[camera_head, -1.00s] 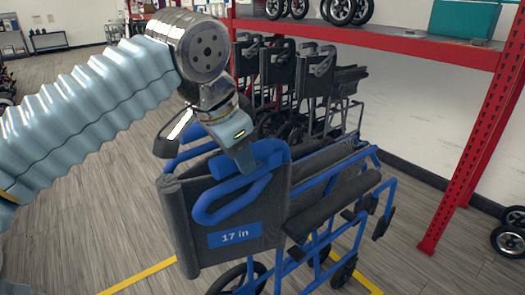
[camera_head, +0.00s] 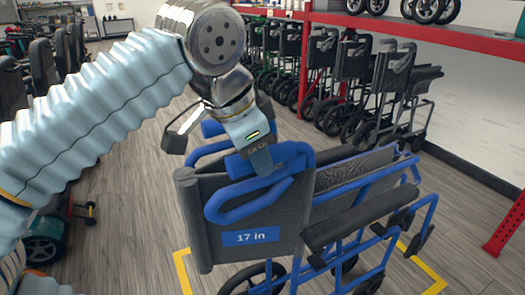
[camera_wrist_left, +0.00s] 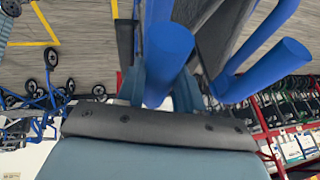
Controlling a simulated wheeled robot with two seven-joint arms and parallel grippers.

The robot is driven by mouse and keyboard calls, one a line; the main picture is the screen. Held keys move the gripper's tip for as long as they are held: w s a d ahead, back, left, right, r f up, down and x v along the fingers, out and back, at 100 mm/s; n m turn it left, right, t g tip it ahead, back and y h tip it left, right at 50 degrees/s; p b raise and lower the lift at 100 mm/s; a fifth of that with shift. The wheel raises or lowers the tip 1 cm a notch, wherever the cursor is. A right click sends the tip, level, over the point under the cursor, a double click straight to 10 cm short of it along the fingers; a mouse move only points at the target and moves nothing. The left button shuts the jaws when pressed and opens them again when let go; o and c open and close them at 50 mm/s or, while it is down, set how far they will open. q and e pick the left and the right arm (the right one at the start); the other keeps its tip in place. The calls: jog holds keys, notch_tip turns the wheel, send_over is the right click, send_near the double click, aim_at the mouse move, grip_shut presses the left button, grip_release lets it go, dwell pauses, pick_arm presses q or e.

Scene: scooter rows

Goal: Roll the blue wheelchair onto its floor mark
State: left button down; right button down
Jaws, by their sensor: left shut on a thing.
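The blue wheelchair (camera_head: 245,210) stands upright on the floor in the head view, its dark backrest with a "17 in" label towards me. My left gripper (camera_head: 258,158) is shut on a blue push handle bar at the top of the backrest. The left wrist view shows the blue bar (camera_wrist_left: 168,50) between the fingers (camera_wrist_left: 158,88). Yellow floor mark lines (camera_head: 182,272) show left of the wheelchair and at its front right (camera_head: 432,274). The chair hides much of the area between them, so I cannot tell how its wheels sit within it. My right gripper is out of view.
A row of dark folded wheelchairs (camera_head: 352,85) stands behind, under a red shelf rack (camera_head: 430,38). A red rack foot (camera_head: 505,225) stands at the right. Wooden floor (camera_head: 130,165) between is clear.

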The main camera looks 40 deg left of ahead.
pick_arm(q)
jog(key=shift+s+a+r, duration=0.1)
jog(key=shift+s+a, duration=0.05)
jog(key=shift+s, duration=0.4)
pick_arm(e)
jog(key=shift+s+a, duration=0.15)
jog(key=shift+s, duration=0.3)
pick_arm(q)
jog(key=c, duration=0.7)
grip_release()
jog(key=shift+c, duration=0.2)
jog(key=p+v, duration=0.3)
jog(key=v, duration=1)
jog(key=shift+s+r, duration=0.15)
jog(key=shift+r, duration=0.15)
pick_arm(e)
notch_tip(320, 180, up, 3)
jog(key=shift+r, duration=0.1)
